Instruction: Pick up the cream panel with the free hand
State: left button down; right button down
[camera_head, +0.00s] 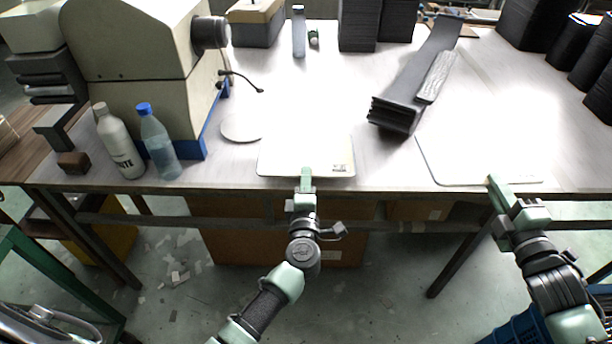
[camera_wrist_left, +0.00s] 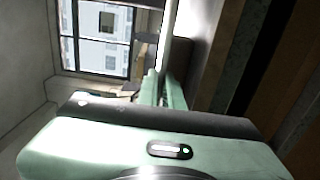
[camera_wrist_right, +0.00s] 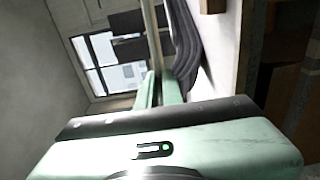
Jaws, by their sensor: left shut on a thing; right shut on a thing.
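Two thin pale panels lie at the table's front edge, both washed out by glare, so I cannot surely tell which is cream. The middle panel (camera_head: 285,163) has a small label near its front right corner. My left gripper (camera_head: 306,176) is shut on its front edge; the panel also shows edge-on between the fingers in the left wrist view (camera_wrist_left: 168,40). The right-hand panel (camera_head: 445,172) has a dark outline. My right gripper (camera_head: 493,182) is shut on its front edge. In the right wrist view this panel (camera_wrist_right: 152,35) looks beige, edge-on between the fingers.
A dark grey channel-shaped part (camera_head: 412,85) lies between and behind the panels. A white bottle (camera_head: 119,145), a clear blue-capped bottle (camera_head: 158,147) and a large beige machine (camera_head: 140,60) stand at the left. Black stacks (camera_head: 535,25) line the back right. A round disc (camera_head: 240,128) lies left of the middle panel.

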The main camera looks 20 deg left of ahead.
dwell(0.7)
pick_arm(q)
notch_tip(320, 180, up, 3)
jog(key=p, duration=0.3)
jog(key=shift+f, duration=0.25)
jog(key=s+d+r+p, duration=0.2)
jog(key=s+r+p, duration=0.2)
jog(key=s, duration=0.3)
jog(key=shift+s+d+p, duration=0.15)
jog(key=shift+s+p, duration=0.2)
jog(key=shift+p, duration=0.25)
